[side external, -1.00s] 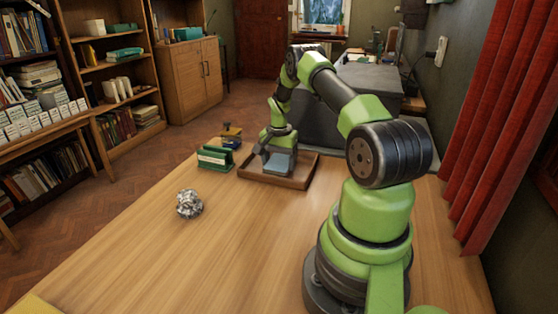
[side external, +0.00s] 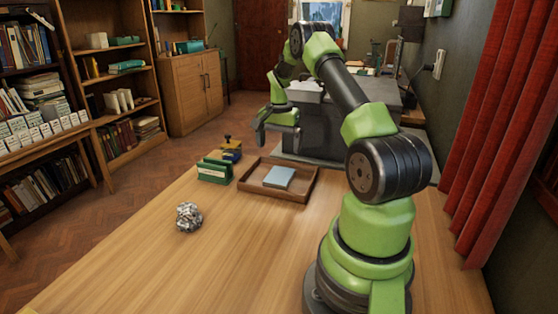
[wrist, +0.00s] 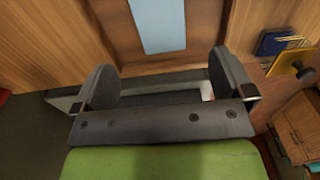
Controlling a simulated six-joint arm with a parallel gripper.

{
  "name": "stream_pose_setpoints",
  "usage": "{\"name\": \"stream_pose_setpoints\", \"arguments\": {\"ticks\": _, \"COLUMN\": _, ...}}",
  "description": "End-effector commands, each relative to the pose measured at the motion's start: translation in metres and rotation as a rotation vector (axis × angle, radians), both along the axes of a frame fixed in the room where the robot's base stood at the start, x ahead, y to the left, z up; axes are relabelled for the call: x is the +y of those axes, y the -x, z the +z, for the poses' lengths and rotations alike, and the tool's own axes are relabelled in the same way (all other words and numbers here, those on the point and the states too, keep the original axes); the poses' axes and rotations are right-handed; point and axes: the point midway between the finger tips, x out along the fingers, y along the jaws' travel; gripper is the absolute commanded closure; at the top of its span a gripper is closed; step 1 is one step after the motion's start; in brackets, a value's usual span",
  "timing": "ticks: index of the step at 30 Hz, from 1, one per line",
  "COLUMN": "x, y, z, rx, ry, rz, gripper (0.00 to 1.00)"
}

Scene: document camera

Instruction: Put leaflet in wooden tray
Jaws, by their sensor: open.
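The leaflet (side external: 279,177) is a light blue flat rectangle lying on the floor of the wooden tray (side external: 270,193), inside its low walls. It also shows in the wrist view (wrist: 158,25), at the top middle. My gripper (side external: 277,139) is open and empty, raised above and behind the tray's far side and apart from the leaflet. In the wrist view its two dark fingers (wrist: 163,82) stand wide apart with nothing held between them.
A crumpled silvery ball (side external: 188,217) lies nearer on the table. The table's middle is clear. A grey block stands beyond the far edge.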

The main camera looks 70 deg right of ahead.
Motion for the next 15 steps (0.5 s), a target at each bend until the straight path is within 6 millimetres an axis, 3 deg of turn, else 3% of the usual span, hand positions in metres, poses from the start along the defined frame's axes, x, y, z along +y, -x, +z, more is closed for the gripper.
{"name": "stream_pose_setpoints", "arguments": {"ticks": 8, "x": 0.009, "y": -0.007, "z": 0.036, "rx": -0.016, "ry": 0.012, "rz": 0.034, "gripper": 0.01}}
{"name": "stream_pose_setpoints", "arguments": {"ticks": 11, "x": 0.034, "y": -0.023, "z": 0.067, "rx": -0.055, "ry": 0.037, "rz": 0.117, "gripper": 0.01}}
{"name": "stream_pose_setpoints", "arguments": {"ticks": 15, "x": 0.098, "y": -0.040, "z": 0.126, "rx": -0.142, "ry": 0.086, "rz": 0.307, "gripper": 0.01}}
